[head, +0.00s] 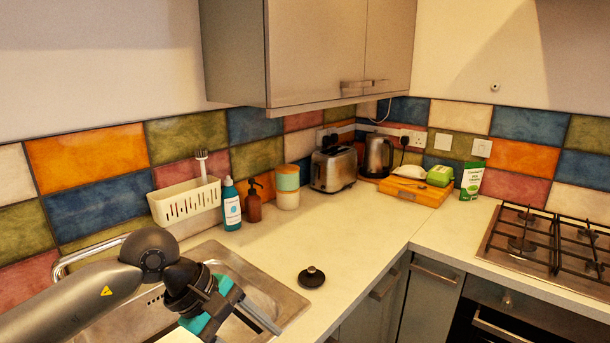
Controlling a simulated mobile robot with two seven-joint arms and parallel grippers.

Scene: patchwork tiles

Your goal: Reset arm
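My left arm comes in from the lower left, and its dark wrist and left gripper (243,322) are over the sink (260,291). A grey finger bar points down and to the right. Teal parts show beside the wrist, but I cannot tell whether they belong to the gripper or to something in it. The gripper's far end is partly hidden or cut off by the lower edge, so its opening is unclear. My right arm and gripper are not in view.
A black round lid (311,277) lies on the counter (345,235) right of the sink. A white rack (185,202), blue bottle (231,205), brown bottle (253,203), canister (287,188), toaster (334,169) and kettle (378,156) line the wall. The gas hob (550,240) is right.

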